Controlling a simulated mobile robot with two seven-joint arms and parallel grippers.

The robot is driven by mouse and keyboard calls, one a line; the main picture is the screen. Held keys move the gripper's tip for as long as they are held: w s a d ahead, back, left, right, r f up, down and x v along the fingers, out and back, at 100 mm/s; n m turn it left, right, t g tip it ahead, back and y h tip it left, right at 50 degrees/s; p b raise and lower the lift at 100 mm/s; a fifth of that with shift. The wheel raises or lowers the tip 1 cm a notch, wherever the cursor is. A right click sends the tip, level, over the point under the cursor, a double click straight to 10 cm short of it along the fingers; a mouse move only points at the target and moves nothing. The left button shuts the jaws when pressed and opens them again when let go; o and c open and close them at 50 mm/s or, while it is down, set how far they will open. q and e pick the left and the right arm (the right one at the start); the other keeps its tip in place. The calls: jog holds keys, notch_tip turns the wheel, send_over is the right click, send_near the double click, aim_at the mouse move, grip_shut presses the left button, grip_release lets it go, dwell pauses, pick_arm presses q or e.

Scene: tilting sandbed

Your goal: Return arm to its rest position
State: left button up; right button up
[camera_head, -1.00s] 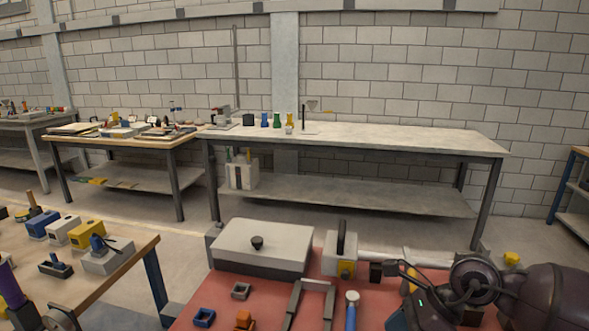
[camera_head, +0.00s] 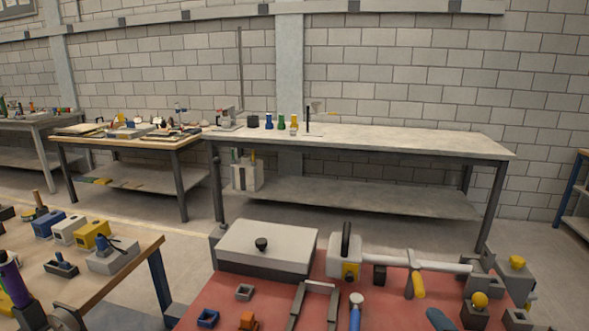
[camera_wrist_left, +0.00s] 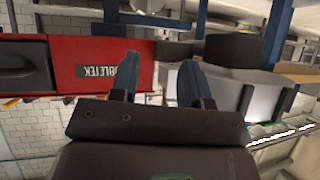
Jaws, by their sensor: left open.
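My left gripper (camera_wrist_left: 158,68) shows in the left wrist view with its two blue-grey fingers apart and nothing between them. A red cabinet face with a black label (camera_wrist_left: 115,71) and grey boxes (camera_wrist_left: 238,52) lie beyond the fingers; contact with them cannot be seen. Neither of my grippers shows in the head view. The red-topped bench (camera_head: 275,286) in front of me holds a grey box with a pale lid and black knob (camera_head: 268,243).
A horizontal pale bar (camera_head: 435,265) with a yellow-handled lever (camera_head: 417,285) spans the red bench's back right. A hammer-like tool (camera_head: 355,312) and small blocks lie nearer. A wooden bench (camera_head: 125,250) stands left; a long table (camera_head: 400,142) stands behind. Floor shows between them.

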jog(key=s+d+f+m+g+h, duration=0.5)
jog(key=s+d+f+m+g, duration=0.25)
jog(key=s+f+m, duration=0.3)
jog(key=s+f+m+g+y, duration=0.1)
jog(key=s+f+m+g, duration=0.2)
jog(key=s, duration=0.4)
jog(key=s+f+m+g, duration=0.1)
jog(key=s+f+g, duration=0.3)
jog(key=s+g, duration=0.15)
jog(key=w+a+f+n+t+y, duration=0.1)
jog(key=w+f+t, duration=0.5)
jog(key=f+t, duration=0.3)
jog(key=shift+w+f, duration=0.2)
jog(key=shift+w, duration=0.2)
